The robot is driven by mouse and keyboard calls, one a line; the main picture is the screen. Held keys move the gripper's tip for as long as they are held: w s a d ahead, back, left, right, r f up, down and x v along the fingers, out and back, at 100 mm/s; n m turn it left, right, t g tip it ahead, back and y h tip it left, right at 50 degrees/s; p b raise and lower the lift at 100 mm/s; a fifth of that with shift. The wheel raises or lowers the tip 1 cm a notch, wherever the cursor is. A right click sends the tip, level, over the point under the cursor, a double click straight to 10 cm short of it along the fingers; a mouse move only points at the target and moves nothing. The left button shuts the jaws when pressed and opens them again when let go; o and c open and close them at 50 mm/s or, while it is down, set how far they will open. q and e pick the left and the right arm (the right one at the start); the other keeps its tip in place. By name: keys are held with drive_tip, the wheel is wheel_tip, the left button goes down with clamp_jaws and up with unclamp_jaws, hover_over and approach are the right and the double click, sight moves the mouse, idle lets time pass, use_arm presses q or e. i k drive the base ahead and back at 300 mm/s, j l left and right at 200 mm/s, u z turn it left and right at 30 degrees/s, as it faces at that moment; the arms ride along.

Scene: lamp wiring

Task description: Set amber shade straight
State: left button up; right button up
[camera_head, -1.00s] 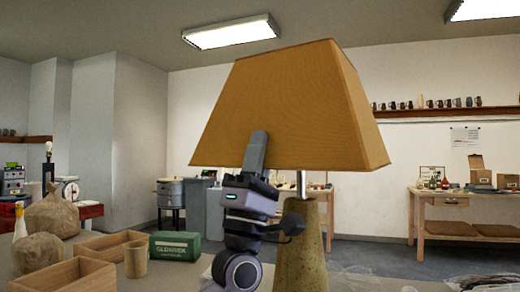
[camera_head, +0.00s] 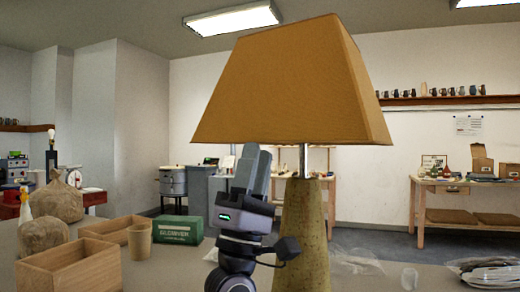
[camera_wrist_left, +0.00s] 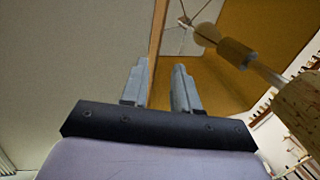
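The amber shade (camera_head: 290,90) is a four-sided tapered shade, sitting on a metal rod (camera_head: 303,160) above a speckled tan lamp base (camera_head: 312,235). Its lower edge looks nearly level in the head view; its top edge slopes up to the right. My left gripper (camera_head: 252,162) is just below the shade's lower edge, left of the rod. My right gripper is out of view.
Wooden boxes (camera_head: 70,272), a tan cup (camera_head: 139,240), a green box (camera_head: 178,230) and wrapped bundles (camera_head: 45,237) stand on the left of the table.

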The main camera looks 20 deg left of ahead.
sight(308, 81)
drive_tip(key=k, duration=0.95)
drive_tip(key=i+j, duration=0.2)
drive_tip(key=i, duration=0.25)
